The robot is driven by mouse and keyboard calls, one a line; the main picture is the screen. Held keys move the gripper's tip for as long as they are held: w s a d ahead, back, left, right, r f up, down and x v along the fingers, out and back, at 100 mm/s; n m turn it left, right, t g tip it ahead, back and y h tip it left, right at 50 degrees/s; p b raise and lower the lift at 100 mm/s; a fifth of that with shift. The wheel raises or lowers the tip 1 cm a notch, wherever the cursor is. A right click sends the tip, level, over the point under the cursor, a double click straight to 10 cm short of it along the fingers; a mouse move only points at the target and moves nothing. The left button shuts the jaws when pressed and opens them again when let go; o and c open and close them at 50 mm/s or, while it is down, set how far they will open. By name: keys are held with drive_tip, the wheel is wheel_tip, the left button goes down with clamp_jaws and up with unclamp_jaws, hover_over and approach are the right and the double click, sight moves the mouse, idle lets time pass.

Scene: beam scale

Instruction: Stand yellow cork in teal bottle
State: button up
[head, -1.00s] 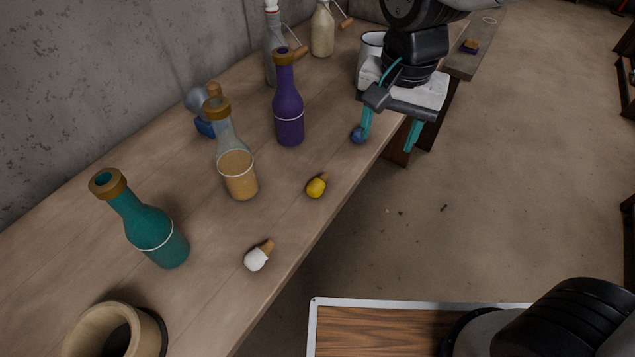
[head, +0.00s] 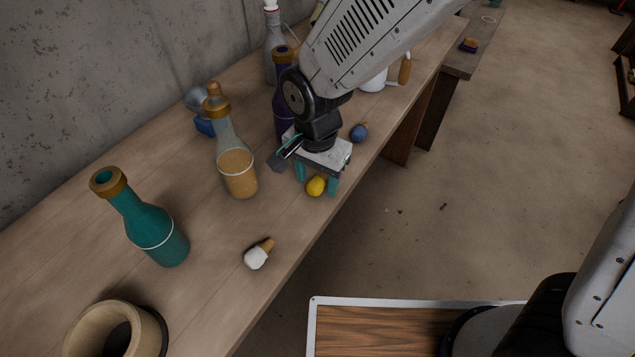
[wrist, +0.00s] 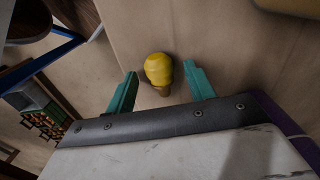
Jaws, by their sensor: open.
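The yellow cork (head: 316,187) lies on its side on the wooden bench near the front edge. In the wrist view its yellow head (wrist: 158,68) points away from me and its brown stem toward my palm. My gripper (head: 316,180) is low over the bench with its teal fingers apart, one on each side of the cork. In the wrist view gaps show between the cork and both fingers. The teal bottle (head: 150,229) stands upright at the left of the bench, with a brown rim and an open mouth.
A white-headed cork (head: 256,255) lies between the teal bottle and the bench edge. An amber-filled bottle (head: 238,174) and a purple bottle (head: 283,115) stand left of my gripper. A blue-headed cork (head: 359,132) lies behind it. A wooden ring-shaped vessel (head: 100,335) is at front left.

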drive_tip(key=shift+f, duration=0.2)
drive_tip(key=c, duration=1)
drive_tip(key=shift+c, duration=0.2)
